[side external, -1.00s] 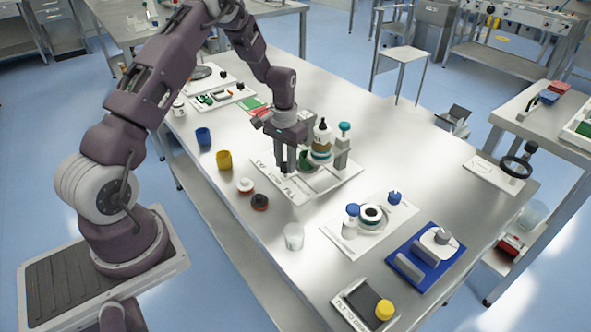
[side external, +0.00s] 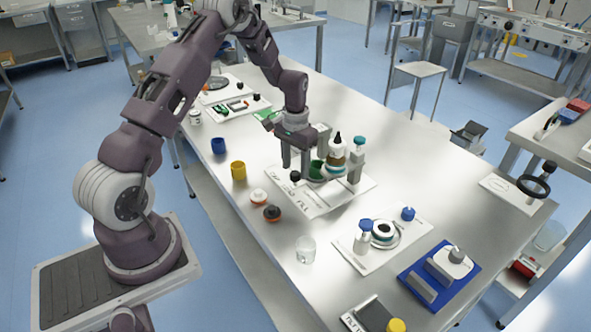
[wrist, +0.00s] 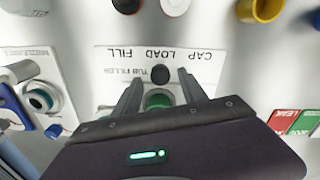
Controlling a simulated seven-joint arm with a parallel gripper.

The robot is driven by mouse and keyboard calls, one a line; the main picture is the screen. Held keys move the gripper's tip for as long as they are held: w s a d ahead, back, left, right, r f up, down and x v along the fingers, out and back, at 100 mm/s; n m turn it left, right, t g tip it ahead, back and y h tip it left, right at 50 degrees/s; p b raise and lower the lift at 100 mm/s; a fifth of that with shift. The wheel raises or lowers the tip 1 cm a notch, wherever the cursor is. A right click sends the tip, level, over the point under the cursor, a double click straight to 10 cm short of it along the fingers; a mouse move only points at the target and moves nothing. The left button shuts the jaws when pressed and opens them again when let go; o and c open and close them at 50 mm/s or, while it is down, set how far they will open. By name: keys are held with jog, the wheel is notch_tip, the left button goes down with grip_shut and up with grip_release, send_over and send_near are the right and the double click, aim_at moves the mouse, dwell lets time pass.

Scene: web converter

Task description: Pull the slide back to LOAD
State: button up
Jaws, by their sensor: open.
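The white tube filler tray (side external: 318,207) lies on the table with the words CAP, LOAD and FILL along its near edge. They read upside down in the wrist view (wrist: 112,56). The slide's black knob (side external: 295,177) stands on the tray, in line with the word LOAD in the wrist view (wrist: 160,74). A round green part (side external: 316,169) sits behind the knob; it also shows in the wrist view (wrist: 158,100). My gripper (side external: 297,163) is over the tray, fingers spread and empty. In the wrist view its fingertips (wrist: 160,88) lie either side, with the knob just beyond them.
Two small dark- and white-topped caps (side external: 265,204), a yellow cup (side external: 238,170) and a clear beaker (side external: 306,250) stand nearer.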

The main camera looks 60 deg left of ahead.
notch_tip(320, 180, up, 5)
jog(key=shift+r, duration=0.2)
jog(key=s+d+r+m+t, duration=0.1)
jog(key=s+d+r, duration=0.4)
jog(key=r, duration=0.4)
jog(key=s+d+r+t, duration=0.1)
jog(key=s+d+r, duration=0.1)
jog(key=d+r, duration=0.5)
jog(key=s+d+r+m+t, duration=0.1)
jog(key=s+d, duration=0.3)
jog(key=s, duration=0.6)
jog(key=s+d+r+m+t, duration=0.1)
jog(key=s+d+r, duration=0.3)
jog(key=s, duration=0.5)
jog(key=shift+s+d+r+t, duration=0.15)
jog(key=shift+s+d+t, duration=0.2)
jog(key=shift+t, duration=0.45)
